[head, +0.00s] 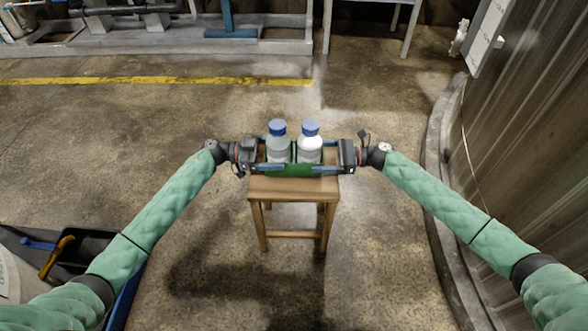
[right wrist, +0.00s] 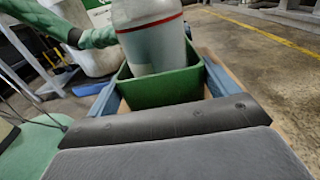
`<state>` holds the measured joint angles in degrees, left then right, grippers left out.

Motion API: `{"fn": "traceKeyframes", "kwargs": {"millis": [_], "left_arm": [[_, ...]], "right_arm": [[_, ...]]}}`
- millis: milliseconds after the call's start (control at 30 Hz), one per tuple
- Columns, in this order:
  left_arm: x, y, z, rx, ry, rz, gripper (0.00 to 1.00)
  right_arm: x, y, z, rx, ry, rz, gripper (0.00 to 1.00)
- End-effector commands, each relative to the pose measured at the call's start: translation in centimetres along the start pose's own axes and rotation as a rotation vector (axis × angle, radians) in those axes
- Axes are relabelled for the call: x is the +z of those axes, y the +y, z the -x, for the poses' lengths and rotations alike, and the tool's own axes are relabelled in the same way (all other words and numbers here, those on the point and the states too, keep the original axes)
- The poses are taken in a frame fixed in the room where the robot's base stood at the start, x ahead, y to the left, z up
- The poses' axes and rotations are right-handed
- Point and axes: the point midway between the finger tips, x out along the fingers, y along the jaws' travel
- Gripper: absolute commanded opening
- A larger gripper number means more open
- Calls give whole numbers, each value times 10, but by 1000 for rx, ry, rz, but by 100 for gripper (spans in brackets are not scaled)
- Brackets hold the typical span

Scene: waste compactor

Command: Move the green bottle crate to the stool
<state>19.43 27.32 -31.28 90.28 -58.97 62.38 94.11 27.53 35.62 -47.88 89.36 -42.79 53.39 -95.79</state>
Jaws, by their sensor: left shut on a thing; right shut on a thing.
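The green bottle crate (head: 292,170) is at the wooden stool (head: 293,188), over the far part of its seat. I cannot tell whether it rests on the seat or hangs just above it. Two white bottles with blue caps, a left one (head: 278,145) and a right one (head: 310,145), stand upright in the crate. My left gripper (head: 268,167) is shut on the crate's left end, and my right gripper (head: 325,168) is shut on its right end. In the right wrist view, blue fingers flank the green crate (right wrist: 165,88), with a bottle (right wrist: 150,35) inside.
A dark bin (head: 85,250) with a yellow-handled tool is at the lower left. A curved metal wall (head: 530,130) with a kerb stands on the right. A metal frame (head: 160,45) lies at the back. The floor around the stool is clear.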

Motion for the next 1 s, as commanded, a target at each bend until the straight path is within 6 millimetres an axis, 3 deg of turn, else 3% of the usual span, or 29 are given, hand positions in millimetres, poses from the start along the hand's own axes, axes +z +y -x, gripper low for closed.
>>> {"fn": "traceKeyframes", "kwargs": {"millis": [67,100,167,400,567,1000], "left_arm": [[4,-1,1,-1,0,-1,58],[3,-1,1,-1,-1,-1,90],[3,-1,1,-1,-1,0,100],[3,0,1,-1,0,0,100],[3,0,13,-1,-1,0,100],[4,0,92,-2,-3,0,100]], "right_arm": [[-4,-1,1,-1,0,1,58],[-4,-1,1,-2,1,0,90],[-3,0,1,-1,1,0,100],[-3,0,0,-1,0,0,100],[-3,0,0,0,0,0,100],[-3,0,0,0,0,0,100]]}}
